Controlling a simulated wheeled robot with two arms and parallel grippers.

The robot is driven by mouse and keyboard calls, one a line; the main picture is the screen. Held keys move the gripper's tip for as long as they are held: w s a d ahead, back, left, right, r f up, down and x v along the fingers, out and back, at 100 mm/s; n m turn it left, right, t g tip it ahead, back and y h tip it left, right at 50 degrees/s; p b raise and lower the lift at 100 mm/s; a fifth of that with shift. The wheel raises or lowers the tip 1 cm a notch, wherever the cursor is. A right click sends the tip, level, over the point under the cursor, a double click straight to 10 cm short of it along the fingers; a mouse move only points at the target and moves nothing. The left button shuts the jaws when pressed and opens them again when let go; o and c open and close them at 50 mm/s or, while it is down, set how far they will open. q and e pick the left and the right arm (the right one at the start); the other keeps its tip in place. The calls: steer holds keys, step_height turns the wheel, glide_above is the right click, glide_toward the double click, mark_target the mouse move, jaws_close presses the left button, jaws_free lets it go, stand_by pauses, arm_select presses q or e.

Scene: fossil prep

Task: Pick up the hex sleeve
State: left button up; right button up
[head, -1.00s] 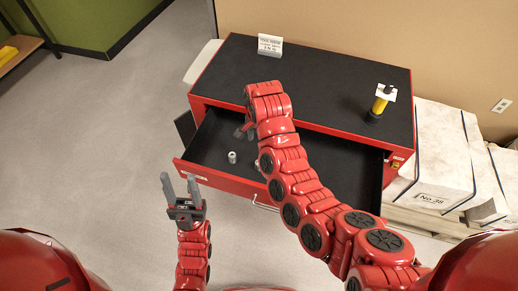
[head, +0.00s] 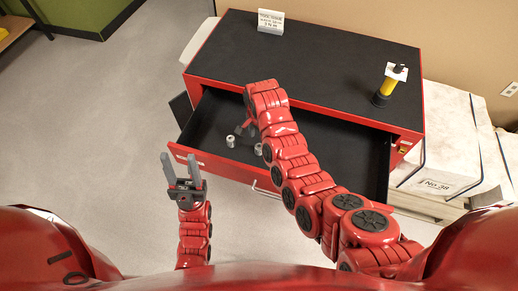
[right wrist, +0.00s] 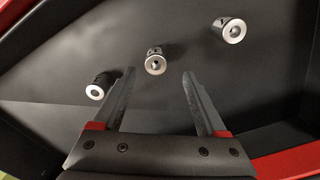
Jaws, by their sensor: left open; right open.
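Three short metallic sleeves lie in the open drawer. In the right wrist view, one sleeve (right wrist: 155,63) is just beyond and between my fingertips, another (right wrist: 97,90) is left of the left finger, and a third (right wrist: 233,31) is farther away at upper right. I cannot tell which is the hex sleeve. The head view shows two sleeves, one at left (head: 230,141) and one at right (head: 258,149). My right gripper (right wrist: 158,73) is open and empty, over the drawer, partly hidden by its arm in the head view. My left gripper (head: 179,157) is open and empty, outside the drawer.
The drawer (head: 211,120) belongs to a red cabinet with a black top (head: 320,52). White blocks (head: 462,140) are at right. Floor at left is clear.

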mark_target(259, 148)
steer(key=f, duration=0.1)
steer(key=f+p, duration=0.1)
steer(key=f, duration=0.1)
steer(key=shift+s+f, duration=0.25)
steer(key=shift+s, duration=0.1)
steer(key=shift+d+f, duration=0.1)
steer(key=shift+f, duration=0.85)
jaws_close()
